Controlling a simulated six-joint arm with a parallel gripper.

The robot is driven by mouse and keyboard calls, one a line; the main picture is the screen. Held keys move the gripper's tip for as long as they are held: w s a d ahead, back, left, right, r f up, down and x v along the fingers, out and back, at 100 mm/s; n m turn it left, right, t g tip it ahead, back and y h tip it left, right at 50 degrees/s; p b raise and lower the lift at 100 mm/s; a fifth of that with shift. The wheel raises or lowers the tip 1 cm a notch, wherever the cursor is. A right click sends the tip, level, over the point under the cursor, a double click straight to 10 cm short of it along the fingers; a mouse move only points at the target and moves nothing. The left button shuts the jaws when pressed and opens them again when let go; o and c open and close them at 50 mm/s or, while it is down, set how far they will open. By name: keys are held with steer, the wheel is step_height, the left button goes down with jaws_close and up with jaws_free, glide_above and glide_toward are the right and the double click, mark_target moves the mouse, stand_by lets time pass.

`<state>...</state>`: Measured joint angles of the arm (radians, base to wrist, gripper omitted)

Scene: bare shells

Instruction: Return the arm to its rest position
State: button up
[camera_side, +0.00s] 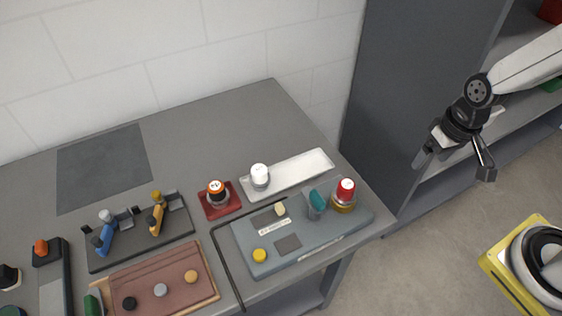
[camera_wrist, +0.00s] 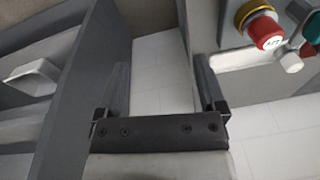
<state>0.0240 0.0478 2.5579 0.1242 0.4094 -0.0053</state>
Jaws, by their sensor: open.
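My gripper (camera_side: 456,163) hangs in the air at the right in the side view, beyond the table's right end and in front of the grey cabinet. Its two fingers are spread apart with nothing between them. In the wrist view my gripper (camera_wrist: 162,95) also shows open and empty, with pale tiles visible between the fingers. My white arm reaches in from the upper right of the side view.
The grey table (camera_side: 226,118) bears a blue-grey panel (camera_side: 300,245) with a red-capped knob (camera_side: 346,189), a white tray (camera_side: 304,170), a red block (camera_side: 219,203) and a dark tray (camera_side: 128,247). A cabinet (camera_side: 408,75) stands behind my gripper. A yellow-framed object (camera_side: 507,268) is lower right.

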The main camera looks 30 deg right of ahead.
steer(key=shift+w+d+r+n+t+h, duration=0.1)
steer(key=shift+w+r+n+t+h, duration=0.2)
steer(key=shift+w+r+n+t, duration=0.35)
steer(key=shift+w, duration=0.1)
stand_by(0.3)
